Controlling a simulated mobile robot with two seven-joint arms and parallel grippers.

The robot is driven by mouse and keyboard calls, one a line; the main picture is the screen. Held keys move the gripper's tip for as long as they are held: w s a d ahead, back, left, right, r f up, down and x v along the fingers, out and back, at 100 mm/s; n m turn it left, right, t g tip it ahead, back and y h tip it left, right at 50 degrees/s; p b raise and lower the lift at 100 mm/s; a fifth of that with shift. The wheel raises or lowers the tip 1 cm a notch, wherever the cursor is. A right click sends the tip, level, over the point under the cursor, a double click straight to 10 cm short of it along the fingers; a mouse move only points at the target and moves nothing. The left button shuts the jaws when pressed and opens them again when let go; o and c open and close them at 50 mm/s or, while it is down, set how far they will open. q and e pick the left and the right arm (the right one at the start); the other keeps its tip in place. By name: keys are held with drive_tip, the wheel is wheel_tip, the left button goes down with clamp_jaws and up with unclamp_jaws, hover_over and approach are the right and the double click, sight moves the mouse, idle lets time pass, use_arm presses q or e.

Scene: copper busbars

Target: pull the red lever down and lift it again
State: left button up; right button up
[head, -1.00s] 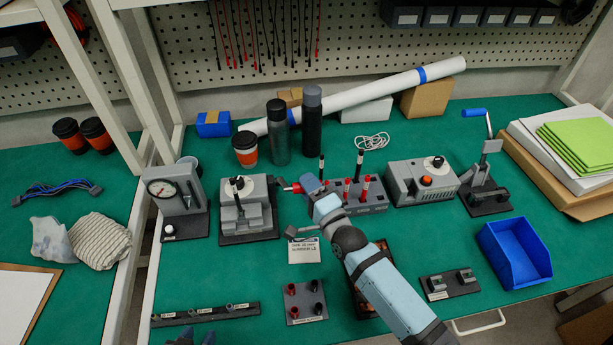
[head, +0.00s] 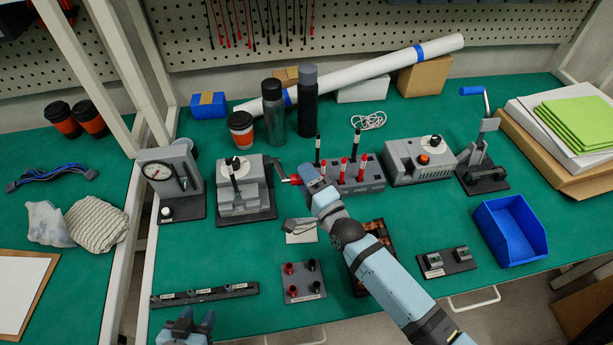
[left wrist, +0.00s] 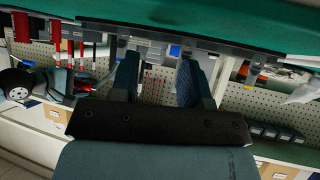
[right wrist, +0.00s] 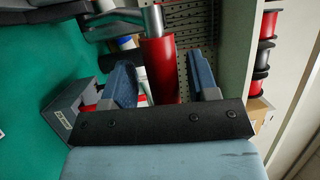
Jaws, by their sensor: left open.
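The red lever handle (head: 292,179) sticks out from the right side of the grey device with a white dial (head: 245,185), in the head view. My right gripper (head: 307,180) is at the handle's right end. In the right wrist view, the red handle (right wrist: 158,68) on its metal rod lies between the fingers of my right gripper (right wrist: 163,85). They look open, with a gap on the right side. The exact contact is unclear. My left gripper (head: 192,322) is open and empty at the bottom edge of the head view; its fingers also show in the left wrist view (left wrist: 157,78).
A grey block with red and black plugs (head: 350,178) stands just right of my right gripper. A gauge device (head: 172,185) stands left of the lever device. A terminal plate (head: 303,280) and a low rack (head: 205,294) lie in front. Green table is bare between them.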

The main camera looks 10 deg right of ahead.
drive_tip(key=shift+s, duration=0.1)
use_arm(q)
drive_tip(key=shift+w+f+b, duration=0.1)
drive_tip(key=shift+f+b, duration=0.25)
drive_tip(key=shift+b, duration=0.25)
use_arm(e)
drive_tip(key=v, duration=1.3)
drive_tip(key=shift+s+d, duration=0.15)
drive_tip(key=shift+s, duration=0.15)
